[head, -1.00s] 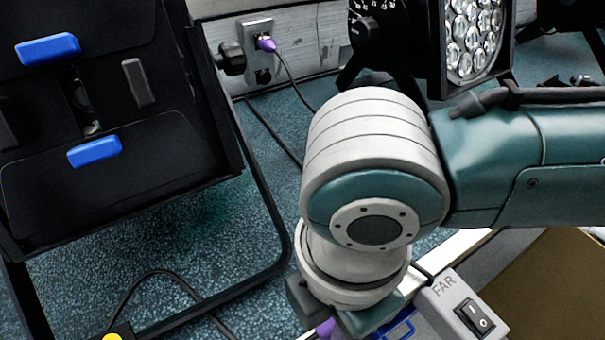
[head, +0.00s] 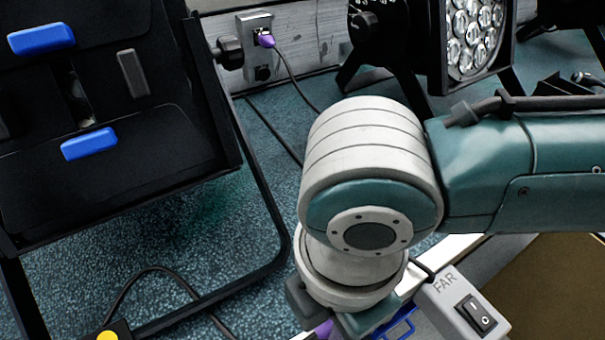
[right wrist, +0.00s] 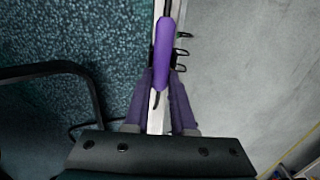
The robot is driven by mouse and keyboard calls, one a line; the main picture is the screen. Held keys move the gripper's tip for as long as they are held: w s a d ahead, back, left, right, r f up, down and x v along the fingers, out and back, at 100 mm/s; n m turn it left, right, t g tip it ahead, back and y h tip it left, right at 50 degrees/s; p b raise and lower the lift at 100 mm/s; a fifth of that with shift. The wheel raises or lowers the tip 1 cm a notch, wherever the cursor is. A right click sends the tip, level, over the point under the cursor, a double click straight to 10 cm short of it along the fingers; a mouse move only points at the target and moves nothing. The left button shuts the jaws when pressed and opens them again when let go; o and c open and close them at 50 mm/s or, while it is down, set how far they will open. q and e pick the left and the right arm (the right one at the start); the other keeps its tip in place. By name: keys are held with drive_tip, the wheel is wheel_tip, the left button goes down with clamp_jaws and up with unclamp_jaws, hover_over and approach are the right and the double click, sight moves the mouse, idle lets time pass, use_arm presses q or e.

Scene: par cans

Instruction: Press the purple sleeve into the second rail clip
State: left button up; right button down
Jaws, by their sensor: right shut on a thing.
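The purple sleeve (right wrist: 163,52) is a long rounded piece on a dark cable, lying along the pale rail (right wrist: 158,114) in the right wrist view. My right gripper (right wrist: 162,76) is shut on its near end. Several dark hook-shaped clips (right wrist: 182,52) stick out at the rail's right side, beside the sleeve. I cannot tell whether the sleeve is seated in a clip. In the head view a bit of purple (head: 323,329) shows at the bottom edge below my right wrist, which hides most of the rail (head: 452,250). My left gripper is out of view.
A grey switch box marked FAR (head: 462,302) stands close to the right of my wrist. A blue wire-like piece (head: 400,326) is beside it. A black stage light (head: 110,130) and stand fill the left; another light (head: 470,40) stands behind. A purple plug (head: 266,40) sits in a wall outlet.

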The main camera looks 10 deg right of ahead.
drive_tip(key=shift+d+f, duration=0.15)
drive_tip(key=shift+f, duration=0.05)
drive_tip(key=c, duration=1)
unclamp_jaws()
drive_tip(key=o, duration=0.3)
drive_tip(key=shift+s, duration=0.15)
drive_tip(key=shift+w+a+r, duration=0.15)
drive_tip(key=shift+w+a, duration=0.05)
